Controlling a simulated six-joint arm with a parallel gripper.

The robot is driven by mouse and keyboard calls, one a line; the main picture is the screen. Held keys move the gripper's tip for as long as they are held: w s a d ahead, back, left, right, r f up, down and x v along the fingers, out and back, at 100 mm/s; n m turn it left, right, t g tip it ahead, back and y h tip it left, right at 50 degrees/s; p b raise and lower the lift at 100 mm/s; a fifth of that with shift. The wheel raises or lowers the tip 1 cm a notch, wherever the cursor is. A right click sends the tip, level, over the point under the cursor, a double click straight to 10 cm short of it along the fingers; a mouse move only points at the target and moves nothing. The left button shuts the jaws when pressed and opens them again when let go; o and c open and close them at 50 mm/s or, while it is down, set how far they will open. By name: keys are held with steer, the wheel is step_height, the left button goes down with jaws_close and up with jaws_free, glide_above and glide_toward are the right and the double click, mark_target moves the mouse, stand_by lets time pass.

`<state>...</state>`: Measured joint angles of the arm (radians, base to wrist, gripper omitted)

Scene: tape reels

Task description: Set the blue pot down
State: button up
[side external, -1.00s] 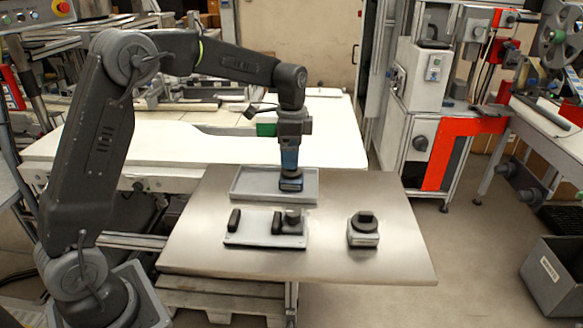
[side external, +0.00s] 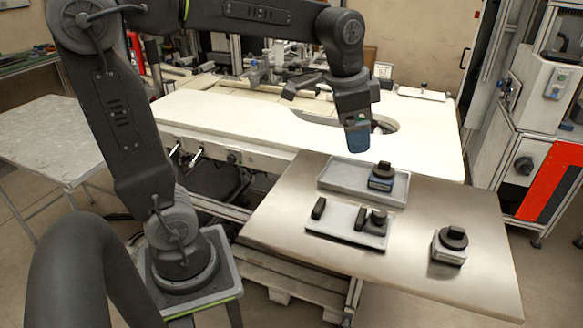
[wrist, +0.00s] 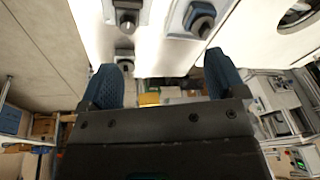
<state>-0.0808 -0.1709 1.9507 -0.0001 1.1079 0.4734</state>
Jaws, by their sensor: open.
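The blue pot (side external: 381,181), a small bluish-grey block with a black knob on top, stands upright in the right end of the grey tray (side external: 340,181) at the back of the metal table. My gripper (side external: 357,140) is above and a little left of the pot in the side view, apart from it. In the wrist view my gripper (wrist: 163,80) shows two blue fingers spread wide with nothing held between them.
A light plate (side external: 335,230) with several black pieces lies in front of the tray. A similar knobbed block (side external: 450,246) stands alone to the right on the table. A white bench (side external: 240,120) runs behind. The table's front right is bare.

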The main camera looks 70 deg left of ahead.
steer(key=s+d+f+n+t, duration=0.1)
steer(key=s+f+n, duration=0.1)
steer(key=s, duration=0.4)
steer(key=s+d+f+n+t, duration=0.1)
steer(key=s+f+n, duration=0.1)
steer(key=s, duration=0.5)
steer(key=shift+s+d+f+t, duration=0.15)
steer(key=shift+s+d+t, duration=0.15)
steer(key=shift+d, duration=0.1)
